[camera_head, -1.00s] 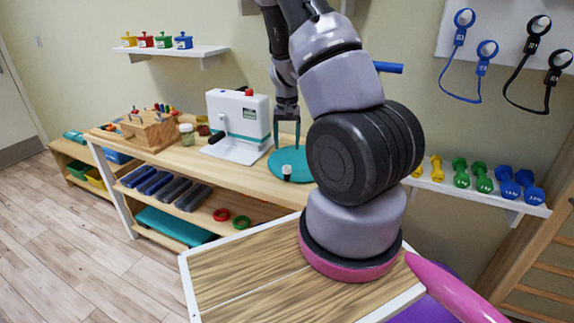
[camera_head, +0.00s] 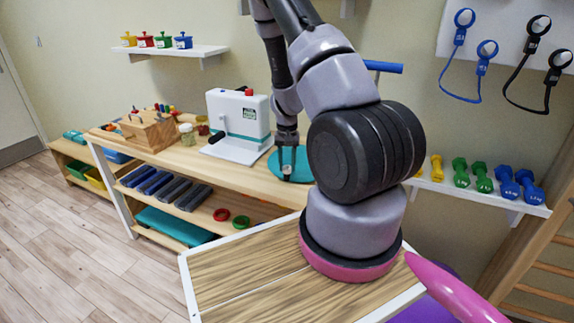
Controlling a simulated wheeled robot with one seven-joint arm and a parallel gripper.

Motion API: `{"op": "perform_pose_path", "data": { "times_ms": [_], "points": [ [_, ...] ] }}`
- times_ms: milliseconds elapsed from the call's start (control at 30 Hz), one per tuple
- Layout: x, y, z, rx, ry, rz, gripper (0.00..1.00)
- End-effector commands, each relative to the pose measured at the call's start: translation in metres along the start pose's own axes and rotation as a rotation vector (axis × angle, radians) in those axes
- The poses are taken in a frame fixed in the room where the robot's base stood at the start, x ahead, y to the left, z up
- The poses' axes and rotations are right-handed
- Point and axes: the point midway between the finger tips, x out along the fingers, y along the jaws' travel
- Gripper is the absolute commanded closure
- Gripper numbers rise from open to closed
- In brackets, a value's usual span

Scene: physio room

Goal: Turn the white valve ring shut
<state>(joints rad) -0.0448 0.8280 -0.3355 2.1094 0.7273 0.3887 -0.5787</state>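A small dark piece with a white top (camera_head: 287,169) stands on a round teal disc (camera_head: 305,172) on the wooden bench; it may be the white valve ring, but it is too small to tell a ring shape. My gripper (camera_head: 287,160) points down over this piece, its fingers low around or right beside it. The fingers blend into the teal disc, so I cannot tell whether they touch the piece or how wide they stand. My arm hides the right part of the disc.
A white machine (camera_head: 239,124) with a black handle stands just left of the disc. Jars (camera_head: 187,134) and a wooden peg block (camera_head: 150,131) sit further left. Dumbbells (camera_head: 481,178) line a shelf at the right. A wood-topped surface (camera_head: 240,268) is in front.

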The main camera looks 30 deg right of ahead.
Motion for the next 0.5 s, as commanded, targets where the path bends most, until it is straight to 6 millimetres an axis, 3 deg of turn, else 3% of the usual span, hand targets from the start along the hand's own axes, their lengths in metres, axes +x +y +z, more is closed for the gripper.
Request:
{"op": "perform_pose_path", "data": {
  "times_ms": [33,67,100,500],
  "points": [
    [-0.0001,-0.0002,0.0,0.0,0.0,0.0,0.86],
    [-0.0001,-0.0002,0.0,0.0,0.0,0.0,0.98],
    [-0.0001,-0.0002,0.0,0.0,0.0,0.0,1.0],
    [-0.0002,-0.0001,0.0,0.082,0.0,-0.001,1.0]
  ]
}}
